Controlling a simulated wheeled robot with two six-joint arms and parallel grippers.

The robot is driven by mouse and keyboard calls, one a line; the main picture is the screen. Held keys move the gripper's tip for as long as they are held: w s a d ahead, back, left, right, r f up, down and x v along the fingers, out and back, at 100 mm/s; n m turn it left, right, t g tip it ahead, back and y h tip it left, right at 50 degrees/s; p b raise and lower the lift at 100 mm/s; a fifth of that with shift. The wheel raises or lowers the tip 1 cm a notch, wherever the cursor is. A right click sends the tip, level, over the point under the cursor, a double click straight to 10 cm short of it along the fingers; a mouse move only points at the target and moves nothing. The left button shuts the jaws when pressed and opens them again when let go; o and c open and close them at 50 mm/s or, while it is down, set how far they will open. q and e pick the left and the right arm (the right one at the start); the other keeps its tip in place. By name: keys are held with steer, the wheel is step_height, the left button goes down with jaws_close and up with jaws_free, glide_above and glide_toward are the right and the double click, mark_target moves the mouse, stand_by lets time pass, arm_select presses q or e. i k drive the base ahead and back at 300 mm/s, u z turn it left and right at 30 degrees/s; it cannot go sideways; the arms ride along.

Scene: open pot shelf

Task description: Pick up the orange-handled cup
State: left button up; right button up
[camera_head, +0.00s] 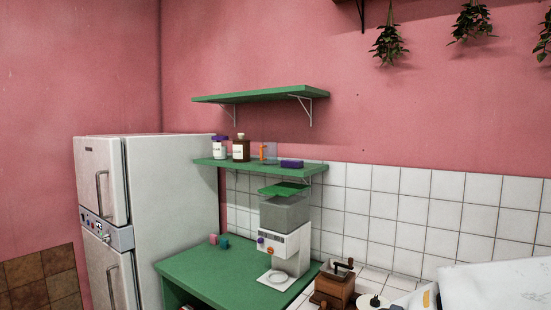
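A clear cup with an orange handle (263,152) stands on the lower green shelf (222,165) on the pink wall. It is between a brown jar with a white label (240,149) on its left and a low purple object (292,163) on its right. The handle is on the cup's left side and the see-through body is faint against the wall. Neither of my grippers is in view.
An upper green shelf (265,94) hangs above and looks empty. A white purple-lidded jar (219,147) stands at the lower shelf's left. Below are a white dispenser machine (284,248), a green counter (205,270) and a wooden grinder (335,285). A fridge (165,200) stands left.

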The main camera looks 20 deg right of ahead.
mark_target(269, 150)
steer(key=u, duration=0.95)
steer(key=i, duration=1.65)
steer(key=z, duration=0.5)
